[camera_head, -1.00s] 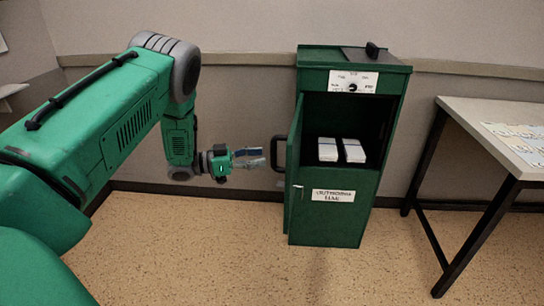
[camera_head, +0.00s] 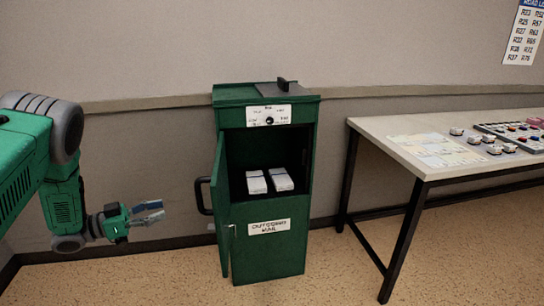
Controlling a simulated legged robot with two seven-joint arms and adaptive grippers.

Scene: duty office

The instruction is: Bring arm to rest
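My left gripper (camera_head: 150,213) is at the left of the head view, at the end of my green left arm (camera_head: 62,205). Its fingers point right, stand apart and hold nothing. It is to the left of the green mail cabinet (camera_head: 268,243), clear of its door handle. The cabinet door (camera_head: 219,200) stands open on the left side. Two white bundles (camera_head: 256,182) (camera_head: 281,180) lie side by side inside the cabinet. My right gripper is not in view.
A table (camera_head: 392,128) with dark legs stands at the right, with papers (camera_head: 436,150) and several small items on it. A poster (camera_head: 524,32) hangs on the wall. The speckled floor (camera_head: 335,275) in front of the cabinet is clear.

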